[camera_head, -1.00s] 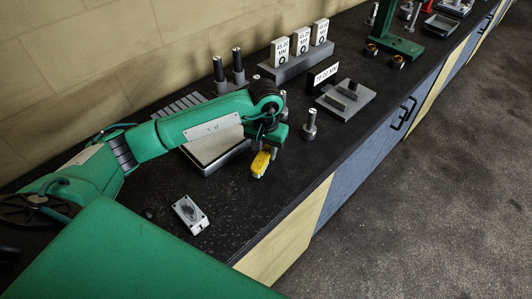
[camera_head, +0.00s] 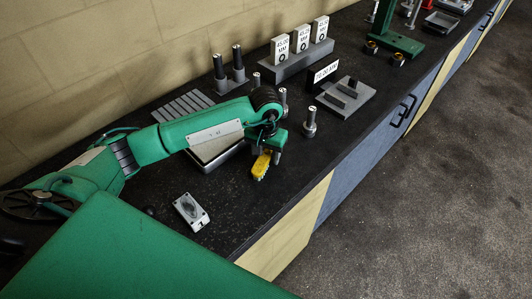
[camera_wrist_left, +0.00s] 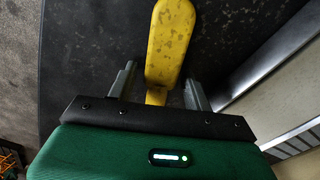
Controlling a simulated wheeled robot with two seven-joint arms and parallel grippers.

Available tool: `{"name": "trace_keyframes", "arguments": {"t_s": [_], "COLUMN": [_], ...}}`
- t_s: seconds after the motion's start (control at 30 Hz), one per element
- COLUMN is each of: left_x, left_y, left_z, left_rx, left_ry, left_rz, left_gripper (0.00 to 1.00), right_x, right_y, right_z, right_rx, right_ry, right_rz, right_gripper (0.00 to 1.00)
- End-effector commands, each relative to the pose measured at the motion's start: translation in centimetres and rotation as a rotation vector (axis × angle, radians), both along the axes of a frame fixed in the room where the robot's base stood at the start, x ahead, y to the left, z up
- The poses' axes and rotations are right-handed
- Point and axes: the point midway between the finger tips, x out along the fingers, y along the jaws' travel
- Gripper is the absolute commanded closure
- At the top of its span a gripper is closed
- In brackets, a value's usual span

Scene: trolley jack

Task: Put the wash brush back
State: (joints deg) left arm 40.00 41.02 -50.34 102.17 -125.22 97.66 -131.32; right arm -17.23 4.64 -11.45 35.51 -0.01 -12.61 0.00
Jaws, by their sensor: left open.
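The wash brush (camera_head: 262,167) is yellow and lies on the dark bench top, in front of a shallow light tray. In the left wrist view the brush (camera_wrist_left: 168,45) runs lengthwise away from the gripper, its near end between the two fingers. My left gripper (camera_head: 267,155) is over the brush, pointing down. Its grey fingers in the wrist view (camera_wrist_left: 160,88) stand apart, with gaps visible on both sides of the brush. The brush's underside is hidden. My right gripper is not in view.
The shallow tray (camera_head: 228,158) sits behind the brush, partly covered by my arm. A grey metal post (camera_head: 310,124) stands to the right. A small grey box (camera_head: 190,211) lies front left. The bench's front edge is close by; bare bench lies between box and brush.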

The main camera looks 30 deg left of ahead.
Motion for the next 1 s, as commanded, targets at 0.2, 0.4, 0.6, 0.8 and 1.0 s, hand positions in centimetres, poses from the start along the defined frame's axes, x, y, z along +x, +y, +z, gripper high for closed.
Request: {"name": "trace_keyframes", "arguments": {"t_s": [0.2, 0.4, 0.6, 0.8, 1.0], "left_x": [0.1, 0.0, 0.0, -0.1, -0.2], "left_y": [0.1, 0.1, 0.0, 0.0, 0.0], "left_z": [1.4, 5.1, 8.8, 11.2, 12.2], "left_rx": [0.000, 0.001, 0.000, -0.001, 0.000], "left_ry": [-0.005, -0.006, -0.004, -0.002, 0.001], "left_rz": [0.001, -0.001, 0.000, 0.000, 0.000], "left_gripper": [0.49, 0.49, 0.49, 0.49, 0.49], "right_x": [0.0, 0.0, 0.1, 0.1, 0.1], "right_y": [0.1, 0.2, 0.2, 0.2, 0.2], "right_z": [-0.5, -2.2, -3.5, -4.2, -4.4], "right_rx": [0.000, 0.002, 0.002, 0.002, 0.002], "right_ry": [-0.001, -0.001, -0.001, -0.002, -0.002], "right_rz": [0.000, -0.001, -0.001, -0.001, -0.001], "right_gripper": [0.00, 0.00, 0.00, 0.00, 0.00]}}
